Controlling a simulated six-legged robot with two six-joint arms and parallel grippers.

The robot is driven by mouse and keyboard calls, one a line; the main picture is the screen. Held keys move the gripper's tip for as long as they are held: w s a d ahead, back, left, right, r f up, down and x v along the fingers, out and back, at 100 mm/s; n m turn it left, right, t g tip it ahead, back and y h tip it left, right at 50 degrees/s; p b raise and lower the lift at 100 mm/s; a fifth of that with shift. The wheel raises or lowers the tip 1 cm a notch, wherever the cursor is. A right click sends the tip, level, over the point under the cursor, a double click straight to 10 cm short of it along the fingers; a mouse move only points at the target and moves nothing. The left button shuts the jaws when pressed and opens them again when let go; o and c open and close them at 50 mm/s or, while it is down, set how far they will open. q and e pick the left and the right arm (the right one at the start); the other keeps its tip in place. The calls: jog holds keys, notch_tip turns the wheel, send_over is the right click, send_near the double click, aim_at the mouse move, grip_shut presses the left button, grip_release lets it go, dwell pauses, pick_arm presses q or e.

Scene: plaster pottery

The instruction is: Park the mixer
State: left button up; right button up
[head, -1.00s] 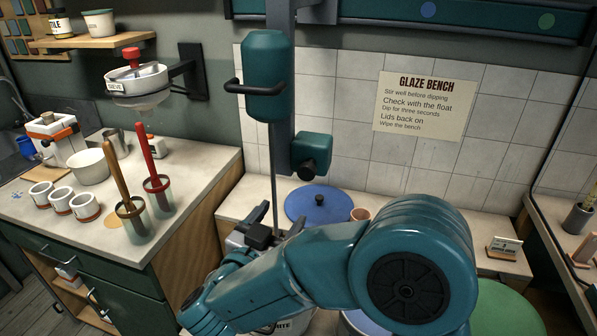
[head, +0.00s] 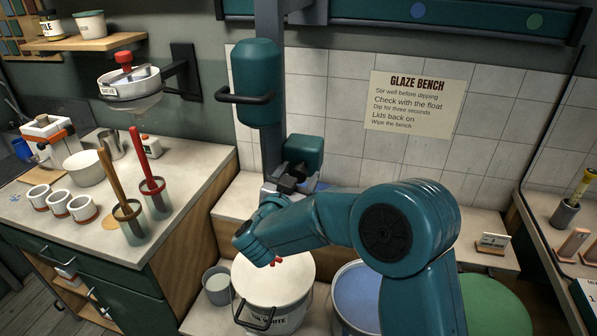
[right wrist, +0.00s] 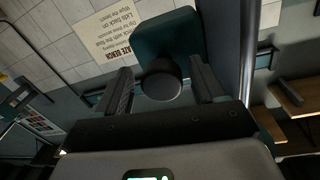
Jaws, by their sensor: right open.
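The mixer (head: 257,85) is a teal motor body with a black bar handle, mounted on a dark upright column (head: 268,25). Lower on the column is a teal block (head: 304,152) with a dark round knob. In the right wrist view the knob (right wrist: 162,82) sits between the two fingers of my right gripper (right wrist: 162,90), with gaps at both sides. In the head view my right gripper (head: 287,180) is open at the block, partly hidden by its own wrist. The mixer's shaft is hidden behind my arm.
A white bucket (head: 245,270) stands below my right forearm, with a small red part above it. A blue bucket (head: 355,300) and a green round top (head: 495,305) are to its right. A grey pail (head: 217,287) is at its left. The left counter (head: 190,165) holds cups and tools.

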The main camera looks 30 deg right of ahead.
jog(key=shift+w, duration=0.25)
jog(key=shift+c, duration=0.3)
grip_shut()
jog(key=shift+w, duration=0.1)
